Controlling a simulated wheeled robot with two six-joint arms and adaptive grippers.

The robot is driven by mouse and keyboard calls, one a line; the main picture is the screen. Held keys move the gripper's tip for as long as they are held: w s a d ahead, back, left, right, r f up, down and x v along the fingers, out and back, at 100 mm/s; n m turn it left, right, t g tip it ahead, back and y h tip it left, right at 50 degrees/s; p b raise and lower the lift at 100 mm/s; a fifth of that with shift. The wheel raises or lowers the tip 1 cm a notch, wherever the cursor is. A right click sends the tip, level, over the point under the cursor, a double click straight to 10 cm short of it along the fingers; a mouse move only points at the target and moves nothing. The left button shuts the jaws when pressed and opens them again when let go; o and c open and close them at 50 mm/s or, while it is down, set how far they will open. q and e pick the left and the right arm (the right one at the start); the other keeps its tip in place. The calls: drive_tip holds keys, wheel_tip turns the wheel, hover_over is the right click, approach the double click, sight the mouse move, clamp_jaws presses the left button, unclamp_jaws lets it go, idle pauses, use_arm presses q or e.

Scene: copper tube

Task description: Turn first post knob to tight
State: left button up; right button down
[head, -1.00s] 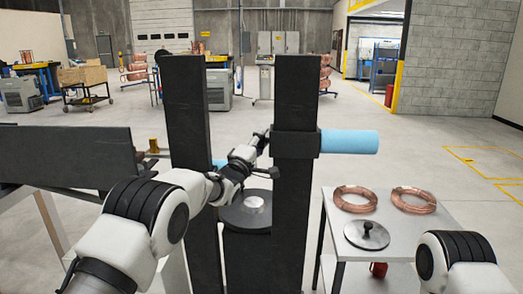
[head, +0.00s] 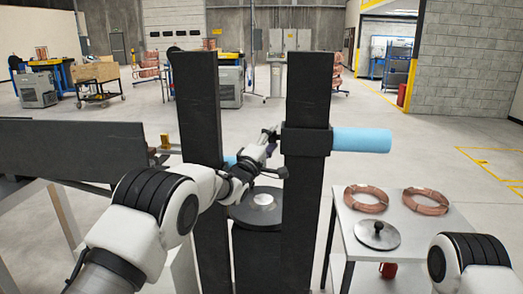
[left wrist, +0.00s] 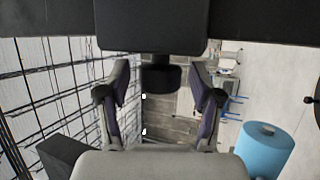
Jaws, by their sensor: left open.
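Two tall black posts stand ahead, a left post (head: 199,110) and a right post (head: 308,85). The right post carries a black collar (head: 306,140) with a light blue cylinder (head: 362,140) sticking out to the right. My left gripper (head: 274,131) is beside the collar's left side, with its fingers pointing at the right post. In the left wrist view, a dark knob-like block (left wrist: 160,78) sits between the open fingers of my left gripper (left wrist: 160,95). I cannot tell whether the fingers touch it. The knob is not clear in the head view. My right gripper is out of view.
A black round spool (head: 258,212) with a bright centre stands between the posts. A long dark panel (head: 70,155) is at left.

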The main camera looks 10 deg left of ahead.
use_arm(q)
drive_tip(key=v, duration=1.1)
drive_tip(key=shift+r, duration=0.1)
